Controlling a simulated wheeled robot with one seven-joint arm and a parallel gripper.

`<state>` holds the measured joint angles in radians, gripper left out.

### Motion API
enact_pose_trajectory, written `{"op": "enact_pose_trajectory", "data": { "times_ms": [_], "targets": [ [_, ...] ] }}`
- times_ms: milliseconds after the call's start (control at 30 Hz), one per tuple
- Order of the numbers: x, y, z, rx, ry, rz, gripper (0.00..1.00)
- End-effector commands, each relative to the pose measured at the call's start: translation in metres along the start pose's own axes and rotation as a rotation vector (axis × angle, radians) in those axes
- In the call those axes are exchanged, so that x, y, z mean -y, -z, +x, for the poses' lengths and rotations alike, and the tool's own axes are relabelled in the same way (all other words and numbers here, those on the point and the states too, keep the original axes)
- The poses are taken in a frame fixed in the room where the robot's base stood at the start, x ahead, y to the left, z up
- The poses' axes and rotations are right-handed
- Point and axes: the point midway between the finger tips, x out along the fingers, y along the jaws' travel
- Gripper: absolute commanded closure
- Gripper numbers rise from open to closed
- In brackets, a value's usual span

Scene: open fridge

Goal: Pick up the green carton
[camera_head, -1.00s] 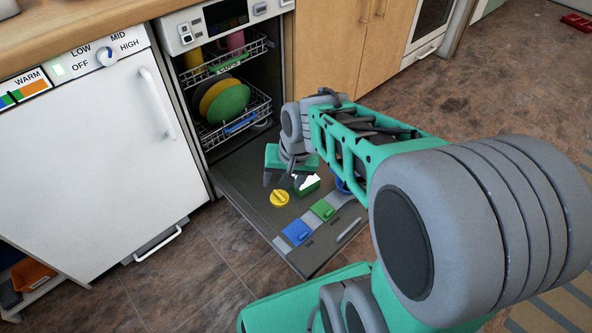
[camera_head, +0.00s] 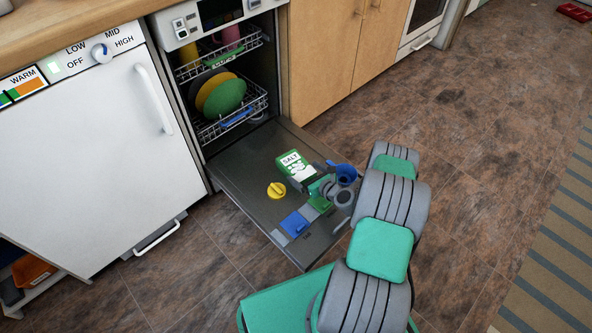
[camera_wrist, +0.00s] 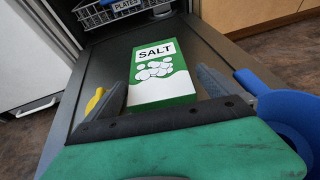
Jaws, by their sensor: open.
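The green carton (camera_head: 295,167) is labelled SALT and lies flat on the open dishwasher door (camera_head: 235,172), label up. In the wrist view the carton (camera_wrist: 160,75) lies ahead of my gripper (camera_wrist: 168,92), its near end between the two grey fingers. The fingers are spread apart, one on each side of the carton, and nothing is clamped. I cannot tell whether either finger touches it. In the head view my gripper (camera_head: 318,176) is at the carton's lower right end, partly hidden by my arm.
A yellow round cap (camera_head: 276,190) lies left of the carton. A blue funnel (camera_head: 345,174) is close on the right. A blue flap (camera_head: 294,224) and a green flap (camera_head: 320,203) are on the door. Racks with dishes (camera_head: 222,92) stand behind.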

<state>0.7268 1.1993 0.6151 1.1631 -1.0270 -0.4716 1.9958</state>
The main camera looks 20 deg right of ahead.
Motion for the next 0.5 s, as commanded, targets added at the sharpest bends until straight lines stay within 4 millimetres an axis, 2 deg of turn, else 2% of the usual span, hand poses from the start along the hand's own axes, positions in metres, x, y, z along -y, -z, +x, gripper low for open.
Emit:
{"op": "enact_pose_trajectory", "data": {
  "times_ms": [233,333,500],
  "targets": [
    [-0.004,0.002,0.045,0.000,-0.003,-0.007,0.00],
    [-0.004,0.001,0.053,-0.001,-0.002,-0.005,0.00],
    [-0.003,-0.002,0.053,-0.002,-0.001,-0.005,0.00]
  ]
}}
